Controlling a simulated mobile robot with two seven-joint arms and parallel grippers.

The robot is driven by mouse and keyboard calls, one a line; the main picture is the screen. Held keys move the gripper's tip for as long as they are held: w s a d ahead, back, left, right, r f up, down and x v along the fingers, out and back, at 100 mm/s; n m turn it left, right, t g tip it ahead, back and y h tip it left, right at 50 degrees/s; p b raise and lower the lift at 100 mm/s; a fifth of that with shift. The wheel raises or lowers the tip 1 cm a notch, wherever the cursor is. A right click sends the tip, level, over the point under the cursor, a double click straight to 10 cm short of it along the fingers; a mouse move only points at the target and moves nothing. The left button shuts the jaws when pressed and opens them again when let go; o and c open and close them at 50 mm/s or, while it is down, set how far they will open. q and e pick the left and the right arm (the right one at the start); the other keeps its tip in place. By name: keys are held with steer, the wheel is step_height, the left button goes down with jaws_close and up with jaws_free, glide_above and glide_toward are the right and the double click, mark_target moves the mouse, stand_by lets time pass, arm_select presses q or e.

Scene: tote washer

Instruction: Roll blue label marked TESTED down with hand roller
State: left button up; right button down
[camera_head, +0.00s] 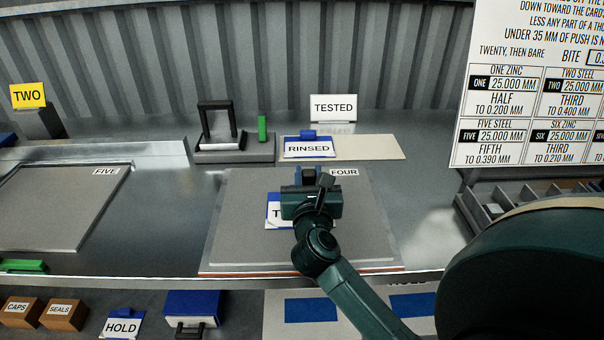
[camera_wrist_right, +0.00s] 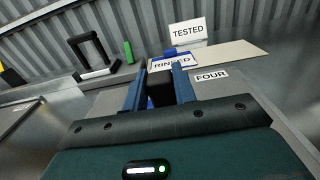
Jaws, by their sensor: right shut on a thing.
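A blue-edged white label (camera_head: 275,213) lies on the grey plate marked FOUR (camera_head: 235,235). Only a "T" of its print shows; my right arm hides the rest. My right gripper (camera_head: 309,174) is over the plate at the label's far side. In the right wrist view its blue fingers (camera_wrist_right: 159,85) are shut on a black block-like thing (camera_wrist_right: 160,90). Whether this is the hand roller's handle, and whether it touches the label, I cannot tell. A white sign marked TESTED (camera_head: 333,108) stands behind. My left gripper is out of view.
A RINSED label (camera_head: 308,148) lies on a beige card (camera_head: 375,147) behind the plate. A black frame stand (camera_head: 218,125) and a green block (camera_head: 262,129) are left of it. Plate FIVE (camera_head: 60,205) lies left, with bare metal between. Compartment bins (camera_head: 495,205) are at right.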

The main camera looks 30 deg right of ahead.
steer(key=shift+s+d+p, duration=0.2)
steer(key=shift+s+d, duration=0.15)
steer(key=shift+d, duration=0.25)
steer(key=shift+s+d+p, duration=0.2)
steer(key=shift+s+d, duration=0.15)
steer(key=shift+d, duration=0.2)
steer(key=shift+s+d+p, duration=0.2)
steer(key=shift+s+d, duration=0.2)
steer(key=shift+d, duration=0.25)
steer(key=shift+s+d+p, duration=0.15)
steer(key=shift+s+d, duration=0.2)
steer(key=shift+d, duration=0.25)
steer(key=shift+w+a, duration=0.4)
steer(key=shift+a, duration=0.3)
steer(key=shift+w+a, duration=0.45)
steer(key=shift+a, duration=0.25)
steer(key=shift+w+a, duration=0.4)
steer(key=shift+a, duration=0.3)
steer(key=shift+w+a+b, duration=0.25)
steer(key=shift+w+a, duration=0.35)
steer(key=shift+a, duration=0.4)
steer(key=shift+w+a+b, duration=0.2)
steer(key=shift+w+a, duration=0.45)
steer(key=shift+a, duration=0.35)
steer(key=shift+w+a+b, duration=0.25)
steer(key=shift+w+a, duration=0.35)
steer(key=shift+a, duration=0.4)
steer(key=shift+w+a, duration=0.2)
steer(key=shift+a, duration=0.15)
steer(key=shift+r, duration=0.1)
